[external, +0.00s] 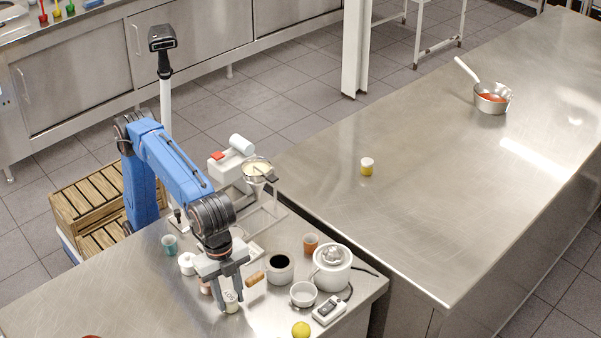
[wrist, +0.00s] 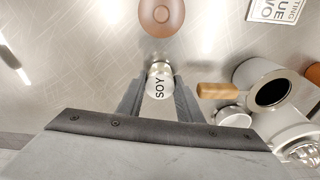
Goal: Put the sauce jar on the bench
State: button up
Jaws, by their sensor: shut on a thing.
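My gripper (external: 231,282) points down over the near steel counter (external: 130,300). Its fingers are shut on a small pale jar (external: 232,303) with a light lid. In the wrist view the jar lid (wrist: 160,85) reads SOY and sits between the two fingertips. The jar is upright at the counter's surface; I cannot tell whether it touches it. The long steel bench (external: 450,220) stands to the right, across a narrow gap. A small jar with a yellow lower part and white top (external: 367,166) stands on that bench.
Close right of my gripper are a dark-filled pot (external: 279,267) with a wooden handle, a white bowl (external: 303,294), an orange cup (external: 310,244) and a white juicer (external: 332,270). A saucepan (external: 491,103) stands far back on the bench. Most of the bench is clear.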

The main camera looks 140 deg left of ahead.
aim_at(227, 292)
jog(key=shift+f, duration=0.1)
jog(key=o, duration=1.1)
notch_tip(227, 292, up, 12)
jog(key=s, duration=0.1)
jog(key=shift+s, duration=0.25)
jog(key=shift+a, duration=0.1)
